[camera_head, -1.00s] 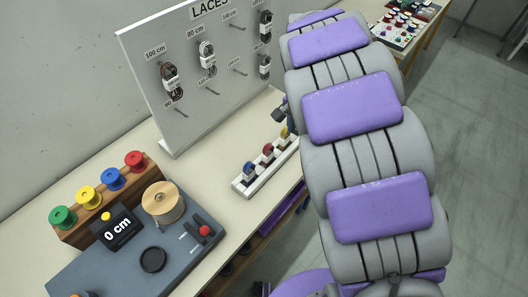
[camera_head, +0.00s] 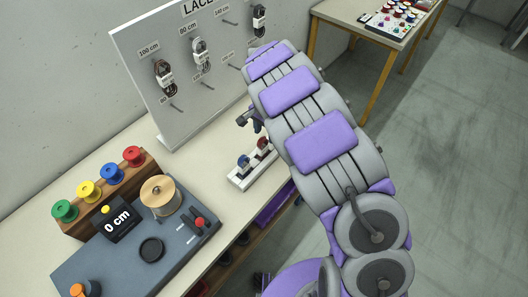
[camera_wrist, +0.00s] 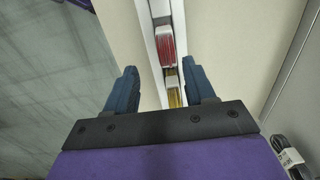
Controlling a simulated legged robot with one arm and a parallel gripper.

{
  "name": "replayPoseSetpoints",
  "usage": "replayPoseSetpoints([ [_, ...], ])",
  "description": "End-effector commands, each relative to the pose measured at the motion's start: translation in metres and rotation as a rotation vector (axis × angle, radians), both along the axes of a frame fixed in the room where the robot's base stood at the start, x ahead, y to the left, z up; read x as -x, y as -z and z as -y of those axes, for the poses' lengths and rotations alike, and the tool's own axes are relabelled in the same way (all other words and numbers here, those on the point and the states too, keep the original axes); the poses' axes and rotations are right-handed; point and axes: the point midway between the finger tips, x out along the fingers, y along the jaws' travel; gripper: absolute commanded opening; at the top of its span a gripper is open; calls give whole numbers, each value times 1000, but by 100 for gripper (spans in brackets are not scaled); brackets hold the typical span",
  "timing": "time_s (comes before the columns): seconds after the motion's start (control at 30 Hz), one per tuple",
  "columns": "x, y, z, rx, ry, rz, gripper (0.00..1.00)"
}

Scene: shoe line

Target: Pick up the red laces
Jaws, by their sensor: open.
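The red laces (camera_wrist: 166,42) sit in a narrow white rack (camera_head: 240,184) on the bench. In the wrist view they are upper centre, ahead of my fingertips. In the head view the red laces (camera_head: 263,144) are at the rack's far visible part, close below my gripper (camera_head: 250,120). In the wrist view my gripper (camera_wrist: 161,80) has its two blue fingers spread apart with nothing held. Yellow laces (camera_wrist: 176,92) lie between the fingers in that view, below them. Blue laces (camera_head: 243,161) stand in the near end of the rack. My arm hides the rack's far end.
A lace board (camera_head: 180,110) with hanging laces stands upright behind the rack. A grey measuring machine (camera_head: 125,262) with coloured spools is at the left of the bench. The bench's front edge runs close to the rack. Another table (camera_head: 340,14) stands far back.

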Motion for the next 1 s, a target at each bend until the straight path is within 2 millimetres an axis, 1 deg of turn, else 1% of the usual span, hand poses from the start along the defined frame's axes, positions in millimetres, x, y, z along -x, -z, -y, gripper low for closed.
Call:
replayPoseSetpoints([
  [0.03,0,13,-2,2,0,-3,54],
  [0.13,1,32,-5,5,-1,-4,54],
  [0.2,1,40,-7,7,-2,-3,54],
  [0.37,0,48,-6,6,-2,1,54],
  [0.47,-2,56,-4,3,-1,1,54],
  [0.7,-4,90,1,-1,-2,-1,54],
  [0.8,-4,96,-1,0,-2,0,54],
  [1.0,-5,95,-5,3,-2,3,53],
])
